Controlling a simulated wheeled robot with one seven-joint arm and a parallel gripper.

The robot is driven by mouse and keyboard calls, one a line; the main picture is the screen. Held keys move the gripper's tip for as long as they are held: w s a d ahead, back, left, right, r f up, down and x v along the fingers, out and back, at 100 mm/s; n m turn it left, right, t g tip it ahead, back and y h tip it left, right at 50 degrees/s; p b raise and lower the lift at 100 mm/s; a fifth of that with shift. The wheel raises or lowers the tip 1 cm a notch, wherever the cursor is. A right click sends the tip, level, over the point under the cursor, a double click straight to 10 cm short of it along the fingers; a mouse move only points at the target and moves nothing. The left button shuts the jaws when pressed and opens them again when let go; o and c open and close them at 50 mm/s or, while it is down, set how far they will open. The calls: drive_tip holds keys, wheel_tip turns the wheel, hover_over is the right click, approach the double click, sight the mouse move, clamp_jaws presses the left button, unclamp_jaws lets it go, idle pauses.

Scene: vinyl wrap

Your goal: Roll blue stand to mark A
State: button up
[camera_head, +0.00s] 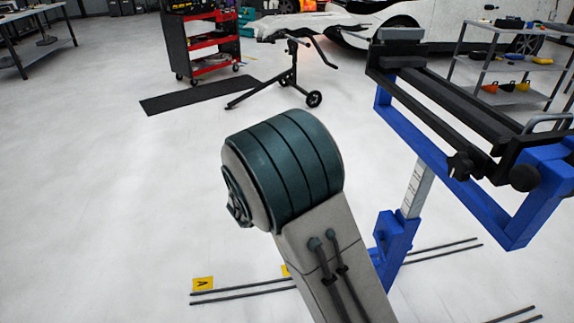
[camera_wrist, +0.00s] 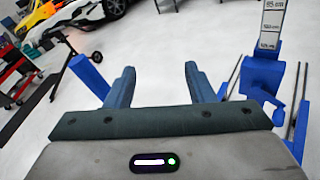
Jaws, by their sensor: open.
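The blue stand (camera_head: 398,235) is at the right in the head view, with a black top (camera_head: 440,105) and a grey post marked with a scale. In the wrist view its scaled post (camera_wrist: 270,35) stands to the right, beyond my gripper. A blue bar (camera_wrist: 88,76) shows at the left there; I cannot tell which part it is. The yellow mark A (camera_head: 203,284) lies at the left end of the floor rails. My gripper (camera_wrist: 158,80) is open, with nothing between its fingers. My arm hides the gripper in the head view.
Two dark rails (camera_head: 240,292) run along the floor, passing behind my arm. A second yellow mark (camera_head: 286,270) is partly hidden by the arm. A red tool cart (camera_head: 205,45), a black wheeled stand (camera_head: 290,80) and a grey shelf (camera_head: 510,95) stand farther back.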

drive_tip(key=w+a+f+n+t+y+b, duration=0.2)
drive_tip(key=w+a+f+n+t+y, duration=0.15)
drive_tip(key=a+n, duration=0.4)
drive_tip(key=shift+m+t, duration=0.35)
drive_tip(key=shift+m, duration=0.3)
drive_tip(key=x, duration=0.8)
drive_tip(key=a+x, duration=0.1)
drive_tip(key=x, duration=0.3)
drive_tip(key=shift+w+f+b, duration=0.2)
drive_tip(key=shift+w+b, duration=0.2)
